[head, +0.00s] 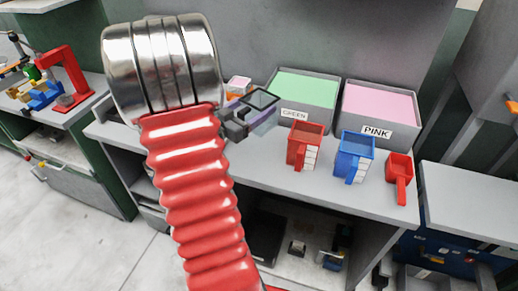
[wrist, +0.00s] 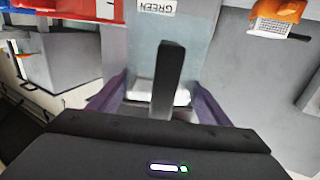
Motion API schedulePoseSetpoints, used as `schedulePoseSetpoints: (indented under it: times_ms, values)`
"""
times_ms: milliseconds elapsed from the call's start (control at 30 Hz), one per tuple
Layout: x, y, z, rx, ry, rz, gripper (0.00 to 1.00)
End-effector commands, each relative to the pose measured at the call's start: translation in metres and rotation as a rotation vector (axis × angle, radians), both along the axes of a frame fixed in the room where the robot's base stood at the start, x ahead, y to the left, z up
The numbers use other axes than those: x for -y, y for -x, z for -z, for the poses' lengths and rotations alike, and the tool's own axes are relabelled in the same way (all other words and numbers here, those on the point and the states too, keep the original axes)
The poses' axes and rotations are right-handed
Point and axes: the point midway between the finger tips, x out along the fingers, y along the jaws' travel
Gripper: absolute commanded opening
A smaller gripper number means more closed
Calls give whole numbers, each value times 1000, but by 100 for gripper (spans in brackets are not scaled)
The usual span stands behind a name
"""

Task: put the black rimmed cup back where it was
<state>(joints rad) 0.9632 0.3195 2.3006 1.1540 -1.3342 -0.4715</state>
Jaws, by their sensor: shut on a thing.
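The black rimmed cup (head: 263,99) is a small square cup with a dark rim and pale, see-through-looking walls. It is in front of the green bin's left side in the head view. My gripper (head: 238,122) is at its lower left, shut on it. In the wrist view my purple fingers (wrist: 160,97) stand on either side of a dark upright bar, apparently the cup's handle (wrist: 168,75). My arm hides part of the bench beside the cup. I cannot tell whether the cup's base touches the bench.
On the bench (head: 262,151) stand a red cup (head: 304,146), a blue cup (head: 354,154) and a smaller red cup (head: 399,176). Behind are bins labelled GREEN (head: 305,92) and PINK (head: 379,106). An orange-rimmed cup (head: 238,84) is just behind my gripper.

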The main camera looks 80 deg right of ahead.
Motion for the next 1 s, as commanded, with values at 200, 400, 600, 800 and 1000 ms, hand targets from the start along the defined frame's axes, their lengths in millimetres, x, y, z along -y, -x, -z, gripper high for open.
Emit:
schedulePoseSetpoints:
  times_ms: [200, 400, 600, 800, 1000]
  values:
    - [0, -1, 2, 0, 0, -2, 30]
    - [0, -1, 20, -3, -3, -2, 30]
    - [0, -1, 46, -2, -2, -3, 30]
    - [0, -1, 58, 0, 0, -2, 30]
    - [0, -1, 58, 0, 1, -2, 30]
